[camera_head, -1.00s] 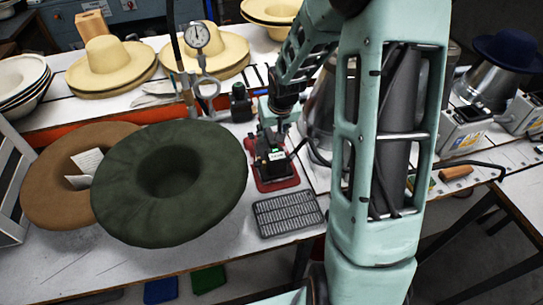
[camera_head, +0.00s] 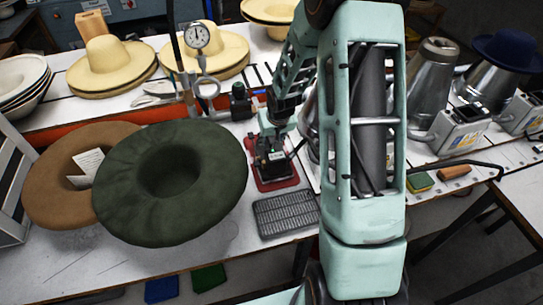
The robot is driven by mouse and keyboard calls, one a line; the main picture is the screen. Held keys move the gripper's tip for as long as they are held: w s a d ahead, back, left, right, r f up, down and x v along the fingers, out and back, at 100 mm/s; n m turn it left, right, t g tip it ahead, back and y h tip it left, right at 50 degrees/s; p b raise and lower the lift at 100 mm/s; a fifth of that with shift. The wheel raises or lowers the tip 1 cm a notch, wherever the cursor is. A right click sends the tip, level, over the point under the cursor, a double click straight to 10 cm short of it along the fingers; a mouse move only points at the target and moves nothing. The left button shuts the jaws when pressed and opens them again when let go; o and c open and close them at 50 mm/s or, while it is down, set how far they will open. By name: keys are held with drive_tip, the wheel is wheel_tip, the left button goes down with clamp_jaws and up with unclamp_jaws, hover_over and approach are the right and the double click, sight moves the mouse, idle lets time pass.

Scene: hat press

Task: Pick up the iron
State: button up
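A red-based item with a dark upper part, which looks like the iron (camera_head: 277,184), sits on the white table right of the green hat. My gripper (camera_head: 271,158) is at the end of my teal arm, directly over this item. Its dark fingers merge with the item's dark top at this size. I cannot tell whether they touch it or are open or shut. Much of the item's top is hidden by my wrist.
A dark grey grate (camera_head: 286,213) lies just in front of the red base. A wide green felt hat (camera_head: 205,205) and a brown hat (camera_head: 52,190) lie to the left. A dial gauge (camera_head: 196,37) stands behind. Metal hat forms (camera_head: 433,85) stand at right.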

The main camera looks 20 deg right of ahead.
clamp_jaws()
drive_tip(key=shift+w+r, duration=0.2)
drive_tip(key=shift+r, duration=0.15)
drive_tip(key=shift+w+r, duration=0.1)
drive_tip(key=shift+r, duration=0.2)
wheel_tip(320, 180, up, 2)
drive_tip(key=shift+r, duration=0.2)
drive_tip(key=s+a+r+p, duration=0.1)
drive_tip(key=s+r+p, duration=0.4)
drive_tip(key=s+r, duration=0.9)
drive_tip(key=shift+r, duration=0.8)
